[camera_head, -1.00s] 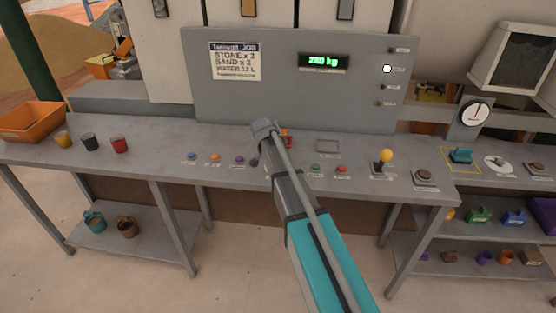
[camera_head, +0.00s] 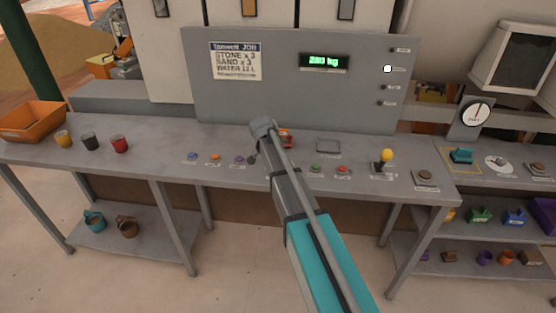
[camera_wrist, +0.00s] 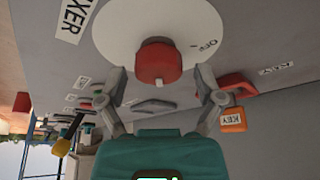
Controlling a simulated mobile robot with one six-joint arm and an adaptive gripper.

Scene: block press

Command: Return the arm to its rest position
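My arm (camera_head: 318,250) reaches over the grey bench, and its end covers part of the bench top in the head view. My gripper (camera_wrist: 161,73) is open in the wrist view, with nothing between its fingers. A red knob (camera_wrist: 158,62) on a white round plate (camera_wrist: 205,28) marked OFF shows beyond the fingertips, with a gap on each side of it. A MIXER label (camera_wrist: 75,17) is beside the plate. An orange KEY tag (camera_wrist: 233,119) hangs right of the right finger. The arm hides the knob in the head view.
The bench (camera_head: 70,153) carries cups (camera_head: 89,141), an orange bin (camera_head: 31,121), several coloured buttons (camera_head: 216,156) and a yellow-topped lever (camera_head: 386,156). A grey panel (camera_head: 280,95) with a green "280 kg" display stands behind. Floor in front is clear.

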